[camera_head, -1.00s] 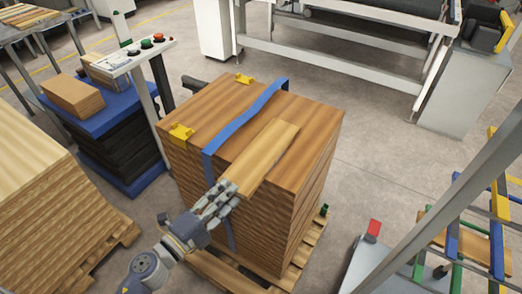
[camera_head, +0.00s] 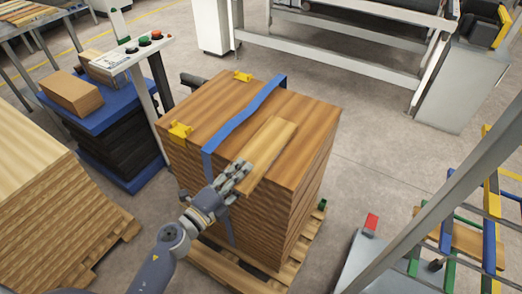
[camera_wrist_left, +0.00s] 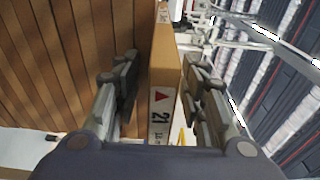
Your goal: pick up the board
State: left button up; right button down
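The board (camera_head: 268,148) is a light brown narrow plank lying on top of the strapped wood stack (camera_head: 303,128). Its near end is by the stack's front edge, to the right of the blue strap. My left gripper (camera_head: 237,176) is at this near end. In the left wrist view, the board's narrow edge (camera_wrist_left: 163,85), with a red triangle and "21" label, stands between the open fingers of the left gripper (camera_wrist_left: 163,88). A gap shows on both sides of it. My right gripper is not in view.
A control panel (camera_head: 135,55) stands to the left. A second wood stack (camera_head: 50,215) is at lower left.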

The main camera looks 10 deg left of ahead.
pick_arm(q)
grip_shut()
jog(key=shift+r, duration=0.1)
